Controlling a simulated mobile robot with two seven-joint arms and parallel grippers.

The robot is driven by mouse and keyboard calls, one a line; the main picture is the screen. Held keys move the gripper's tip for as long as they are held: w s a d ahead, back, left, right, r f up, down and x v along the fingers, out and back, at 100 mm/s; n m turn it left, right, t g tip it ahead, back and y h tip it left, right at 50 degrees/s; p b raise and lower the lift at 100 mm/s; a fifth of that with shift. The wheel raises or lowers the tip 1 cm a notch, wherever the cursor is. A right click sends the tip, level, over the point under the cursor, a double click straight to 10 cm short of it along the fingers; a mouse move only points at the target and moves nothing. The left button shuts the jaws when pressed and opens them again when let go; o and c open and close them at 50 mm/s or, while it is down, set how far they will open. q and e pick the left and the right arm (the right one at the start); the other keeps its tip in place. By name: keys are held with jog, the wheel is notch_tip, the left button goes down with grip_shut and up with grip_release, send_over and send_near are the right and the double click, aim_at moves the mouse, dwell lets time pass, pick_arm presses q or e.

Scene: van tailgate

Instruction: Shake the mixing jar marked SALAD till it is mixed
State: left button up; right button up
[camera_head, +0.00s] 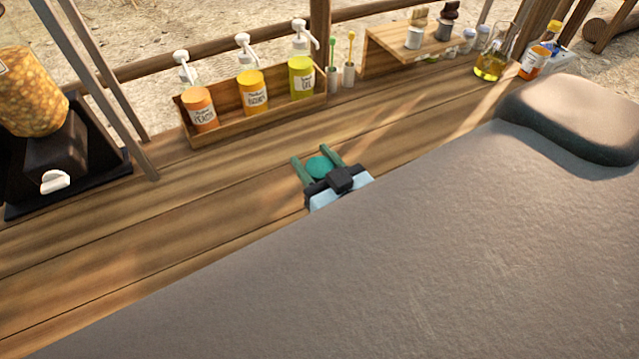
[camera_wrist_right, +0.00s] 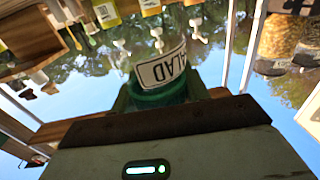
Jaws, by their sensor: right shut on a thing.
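My right gripper (camera_head: 312,156) is over the wooden counter, its two green fingers shut around a round teal-green lid (camera_head: 319,167). In the right wrist view, the jar marked SALAD (camera_wrist_right: 165,70) shows its white label, upside down in that picture like the whole scene. Its green lid (camera_wrist_right: 160,93) is between the fingers. The jar's body and contents are mostly hidden in the head view, so I cannot tell how mixed they are. I cannot tell its height over the counter. My left gripper is not in view.
A wooden rack (camera_head: 262,116) with several pump bottles stands behind the gripper. A wooden stand (camera_head: 425,47) and an oil flask (camera_head: 490,66) are at the back right. A dispenser (camera_head: 32,95) on a black tray is at the left. Bare counter (camera_head: 235,190) lies around the gripper.

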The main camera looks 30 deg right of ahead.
notch_tip(320, 180, up, 7)
jog(key=shift+r, duration=0.2)
notch_tip(320, 180, down, 8)
jog(key=shift+r, duration=4.05)
jog(key=shift+f, duration=3.75)
jog(key=shift+r, duration=0.15)
jog(key=shift+w, duration=0.1)
